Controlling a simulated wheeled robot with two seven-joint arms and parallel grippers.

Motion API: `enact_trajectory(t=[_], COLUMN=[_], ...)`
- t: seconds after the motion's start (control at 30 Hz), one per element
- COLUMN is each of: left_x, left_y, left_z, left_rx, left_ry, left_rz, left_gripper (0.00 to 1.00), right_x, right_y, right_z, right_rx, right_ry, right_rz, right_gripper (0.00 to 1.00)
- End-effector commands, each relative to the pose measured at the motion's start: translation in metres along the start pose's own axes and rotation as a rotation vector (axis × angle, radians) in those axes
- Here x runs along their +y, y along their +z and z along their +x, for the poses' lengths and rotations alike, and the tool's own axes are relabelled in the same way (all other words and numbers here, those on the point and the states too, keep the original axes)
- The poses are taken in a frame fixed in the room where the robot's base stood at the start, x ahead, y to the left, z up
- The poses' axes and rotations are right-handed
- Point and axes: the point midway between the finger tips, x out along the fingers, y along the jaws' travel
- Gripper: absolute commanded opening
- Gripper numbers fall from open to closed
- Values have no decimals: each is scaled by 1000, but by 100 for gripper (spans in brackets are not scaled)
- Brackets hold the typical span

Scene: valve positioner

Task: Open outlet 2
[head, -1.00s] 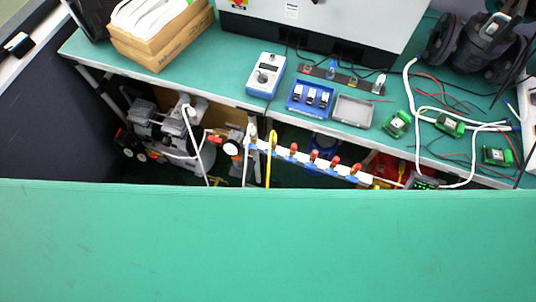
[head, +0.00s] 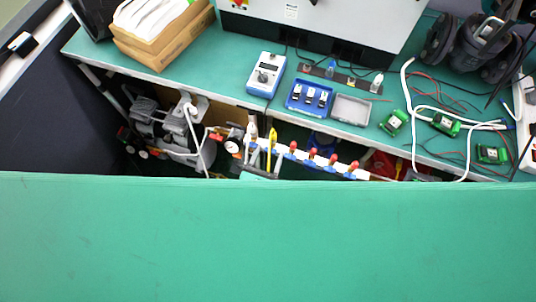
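A white manifold bar (head: 325,168) slopes down to the right in the gap between the two green surfaces. Several red-tipped valves stand along it, among them one near its left part (head: 293,146) and one near its right part (head: 353,166). A yellow upright part (head: 272,140) is at its left end. No outlet numbers can be read. Grey prong-like pieces show on both sides of the yellow part, just above the near green edge; I cannot be sure they are a gripper of mine. The near surface hides what lies below. I see no clear right gripper.
A near green surface (head: 260,240) fills the foreground. On the far bench are a blue meter (head: 266,73), a blue tray (head: 290,104), a grey tray (head: 351,110), green modules (head: 445,123) and cables. Grey machinery (head: 170,130) with hoses is left of the manifold.

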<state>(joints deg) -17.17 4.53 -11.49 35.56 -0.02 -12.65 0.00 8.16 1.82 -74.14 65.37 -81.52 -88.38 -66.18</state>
Motion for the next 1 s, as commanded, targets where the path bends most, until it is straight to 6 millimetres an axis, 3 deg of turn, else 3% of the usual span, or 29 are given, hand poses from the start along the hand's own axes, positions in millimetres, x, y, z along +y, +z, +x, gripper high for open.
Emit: enact_trajectory(t=[0.17,0.4,0.73,1.0], left_x=[0,0,0,0], left_y=[0,0,0,3], left_z=[0,0,4,18], left_rx=[0,1,1,-7], left_ry=[0,0,0,0], left_rz=[0,0,-1,-1], left_gripper=[43,43,43,43], right_x=[0,0,0,0], right_y=[0,0,-1,-3], right_z=[0,0,0,-1], right_rx=[0,0,0,0], right_ry=[0,0,0,-1], right_rz=[0,0,40,202], right_gripper=[58,13,14,14])
